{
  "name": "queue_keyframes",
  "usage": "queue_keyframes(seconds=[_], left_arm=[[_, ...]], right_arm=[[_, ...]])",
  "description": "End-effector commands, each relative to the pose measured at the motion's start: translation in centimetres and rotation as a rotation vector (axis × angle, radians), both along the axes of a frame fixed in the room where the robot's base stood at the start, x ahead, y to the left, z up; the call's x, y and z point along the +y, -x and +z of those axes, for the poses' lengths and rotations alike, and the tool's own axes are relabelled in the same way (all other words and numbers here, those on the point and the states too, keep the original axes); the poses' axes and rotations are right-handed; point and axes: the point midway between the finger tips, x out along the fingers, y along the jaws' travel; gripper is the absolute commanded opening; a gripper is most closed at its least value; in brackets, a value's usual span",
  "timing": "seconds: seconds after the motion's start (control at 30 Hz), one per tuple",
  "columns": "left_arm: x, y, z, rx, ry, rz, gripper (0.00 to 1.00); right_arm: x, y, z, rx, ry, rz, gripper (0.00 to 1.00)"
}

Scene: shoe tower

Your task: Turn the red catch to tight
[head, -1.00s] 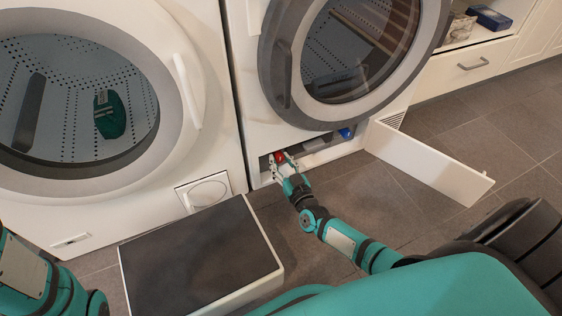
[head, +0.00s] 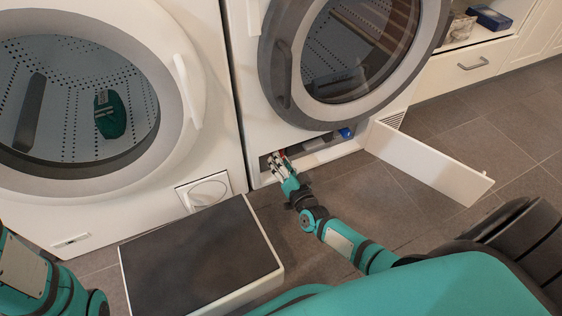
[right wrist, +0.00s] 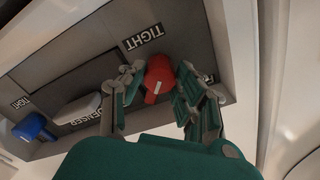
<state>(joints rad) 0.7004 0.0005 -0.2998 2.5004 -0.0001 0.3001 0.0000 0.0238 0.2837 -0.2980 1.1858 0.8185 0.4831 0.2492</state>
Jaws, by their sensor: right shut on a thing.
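The red catch (right wrist: 158,72) sits in the open low compartment of the right-hand machine. In the right wrist view it lies between the fingers of my right gripper (right wrist: 157,88), which is shut on it. A pale mark shows on the catch. A "TIGHT" label (right wrist: 143,37) is above it in that view. Another label (right wrist: 209,78) to its right is mostly hidden by a finger. In the head view my right gripper (head: 276,162) reaches into the compartment and covers most of the catch. My left gripper is out of view; only that arm shows at the lower left.
A blue catch (right wrist: 36,127) with its own "TIGHT" label (right wrist: 20,102) is in the same compartment. The compartment's white flap (head: 430,165) stands open to the right. A dark-topped box (head: 200,258) stands on the floor left of my right arm.

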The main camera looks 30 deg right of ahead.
Motion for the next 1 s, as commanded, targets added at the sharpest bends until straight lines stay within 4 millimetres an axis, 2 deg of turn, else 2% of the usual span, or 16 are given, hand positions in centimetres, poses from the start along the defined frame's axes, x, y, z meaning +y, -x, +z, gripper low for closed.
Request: queue_keyframes(seconds=[0.6, 1.0], left_arm=[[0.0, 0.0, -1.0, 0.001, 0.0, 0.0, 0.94], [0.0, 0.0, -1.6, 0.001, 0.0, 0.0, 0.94]], right_arm=[[0.0, 0.0, -0.1, -0.032, -0.572, -0.001, 0.0], [0.0, 0.0, -0.1, -0.045, -0.812, -0.001, 0.0]])
